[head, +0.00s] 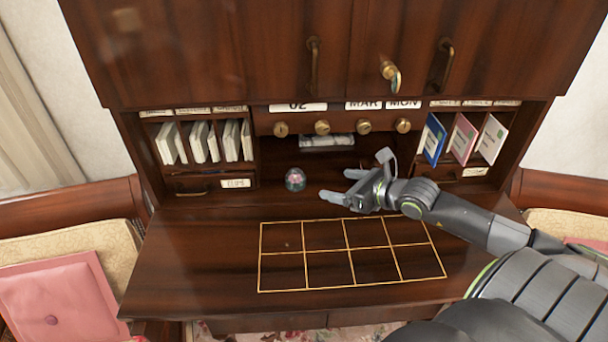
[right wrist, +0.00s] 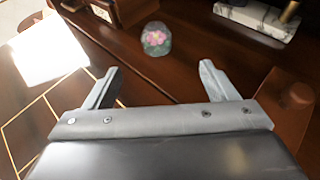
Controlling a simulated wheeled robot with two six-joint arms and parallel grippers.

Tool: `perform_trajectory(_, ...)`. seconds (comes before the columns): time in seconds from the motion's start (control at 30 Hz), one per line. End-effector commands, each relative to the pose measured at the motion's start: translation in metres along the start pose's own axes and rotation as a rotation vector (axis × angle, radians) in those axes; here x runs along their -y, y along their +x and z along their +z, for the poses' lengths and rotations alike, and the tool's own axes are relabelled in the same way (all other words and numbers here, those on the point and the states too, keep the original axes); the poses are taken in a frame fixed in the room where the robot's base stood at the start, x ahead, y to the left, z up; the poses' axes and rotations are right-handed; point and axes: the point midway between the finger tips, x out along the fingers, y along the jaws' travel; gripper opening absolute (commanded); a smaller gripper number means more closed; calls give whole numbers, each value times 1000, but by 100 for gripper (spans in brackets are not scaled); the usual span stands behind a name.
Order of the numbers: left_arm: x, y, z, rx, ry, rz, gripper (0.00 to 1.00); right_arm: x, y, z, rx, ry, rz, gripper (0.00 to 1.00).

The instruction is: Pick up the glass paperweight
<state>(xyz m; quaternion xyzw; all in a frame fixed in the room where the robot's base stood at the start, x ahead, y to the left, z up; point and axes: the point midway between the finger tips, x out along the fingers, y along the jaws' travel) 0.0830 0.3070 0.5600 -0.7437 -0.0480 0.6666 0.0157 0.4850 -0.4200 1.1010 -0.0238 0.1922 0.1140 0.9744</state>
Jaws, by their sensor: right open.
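The glass paperweight (head: 295,179) is a small clear dome with a pink flower inside. It sits on the dark wooden desk top, below the row of brass knobs. My right gripper (head: 338,186) is open and empty, just to the right of the paperweight and apart from it. In the right wrist view the paperweight (right wrist: 156,38) lies ahead of the two spread fingers (right wrist: 158,85), roughly midway between them. My left gripper is not in view.
A yellow grid (head: 345,252) marks the desk front. Letter slots with envelopes (head: 203,141) stand at left; coloured cards (head: 465,138) stand at right. A pale marbled block (head: 327,140) lies in the back recess. The desk left of the paperweight is clear.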

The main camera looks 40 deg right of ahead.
Motion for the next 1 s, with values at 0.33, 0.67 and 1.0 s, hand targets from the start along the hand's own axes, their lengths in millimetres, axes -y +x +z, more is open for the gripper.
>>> perform_trajectory(0.33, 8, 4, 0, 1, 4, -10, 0, -1, 55, 1, 4, 8, 2, 79)
perform_trajectory(0.67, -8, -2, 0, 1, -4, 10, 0, -1, 100, 1, 1, 4, 2, 79)
perform_trajectory(1.0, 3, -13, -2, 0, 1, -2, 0, -5, 124, 1, 1, 7, 3, 79)
